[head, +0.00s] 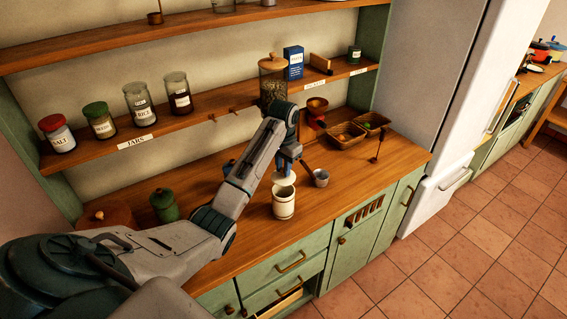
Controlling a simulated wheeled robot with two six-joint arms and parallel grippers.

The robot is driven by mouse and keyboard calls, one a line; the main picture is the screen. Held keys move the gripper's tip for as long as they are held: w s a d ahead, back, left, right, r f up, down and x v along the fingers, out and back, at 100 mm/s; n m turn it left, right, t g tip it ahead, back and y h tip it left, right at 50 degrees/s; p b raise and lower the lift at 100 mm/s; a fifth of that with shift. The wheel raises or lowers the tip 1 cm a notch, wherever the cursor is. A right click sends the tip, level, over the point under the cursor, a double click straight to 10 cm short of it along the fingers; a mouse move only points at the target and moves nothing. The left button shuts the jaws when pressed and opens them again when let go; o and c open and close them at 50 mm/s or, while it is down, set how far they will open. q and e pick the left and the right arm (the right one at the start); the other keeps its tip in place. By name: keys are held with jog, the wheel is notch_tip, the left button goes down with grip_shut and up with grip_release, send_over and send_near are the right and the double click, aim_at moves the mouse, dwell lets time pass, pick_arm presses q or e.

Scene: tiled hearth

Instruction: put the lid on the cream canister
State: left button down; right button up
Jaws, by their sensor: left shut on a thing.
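The cream canister (284,205) stands upright on the wooden counter, with a dark band near its top. My left gripper (287,166) comes down from above and is shut on the cream lid (284,179). The lid is directly over the canister's mouth, close above it and roughly level. I cannot tell for sure whether the lid touches the rim. The grip on the lid's top is small and partly hidden by the fingers. My right gripper is not in view.
A small grey metal cup (321,178) stands close right of the canister. A green canister (165,206) is at left. The shelf with jars (140,104) runs behind my arm. The counter's front right is clear.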

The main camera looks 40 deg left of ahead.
aim_at(283, 180)
pick_arm(q)
jog(key=shift+f, duration=2.15)
jog(key=shift+r, duration=0.15)
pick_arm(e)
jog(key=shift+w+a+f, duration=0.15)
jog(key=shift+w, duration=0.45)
pick_arm(q)
jog(key=shift+f+b, duration=0.3)
jog(key=shift+f, duration=0.25)
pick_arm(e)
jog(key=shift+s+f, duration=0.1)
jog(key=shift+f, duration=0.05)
pick_arm(q)
jog(key=shift+f, duration=0.4)
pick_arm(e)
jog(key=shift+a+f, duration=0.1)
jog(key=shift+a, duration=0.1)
